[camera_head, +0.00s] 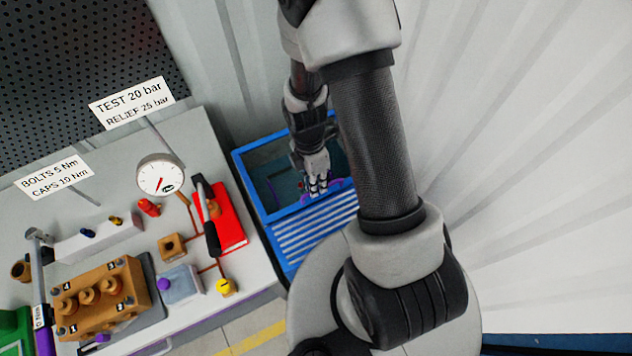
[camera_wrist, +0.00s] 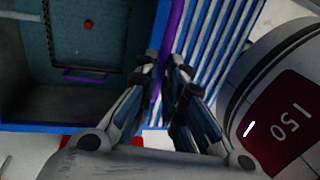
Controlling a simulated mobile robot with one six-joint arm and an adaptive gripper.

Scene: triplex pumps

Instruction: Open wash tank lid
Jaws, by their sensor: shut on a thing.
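The blue wash tank (camera_head: 243,178) stands at the end of the bench in the head view. Its dark inside shows, and its blue rim (camera_wrist: 70,127) crosses the wrist view. A blue-and-white striped panel (camera_head: 312,238) adjoins it, also in the wrist view (camera_wrist: 215,42). A purple bar (camera_wrist: 172,28) runs along the edge between the tank opening and the panel. My gripper (camera_wrist: 164,68) is shut on this bar; in the head view my gripper (camera_head: 317,190) is at the tank's right part. I cannot tell the lid's exact outline or angle, as my arm covers part of it.
Inside the tank are a dark frame with a purple handle (camera_wrist: 85,75) and a small red knob (camera_wrist: 88,25). The grey bench (camera_head: 235,290) at left holds a gauge (camera_head: 160,176), a red case (camera_head: 232,222) and a brown pump block (camera_head: 95,300). A ribbed white wall is at right.

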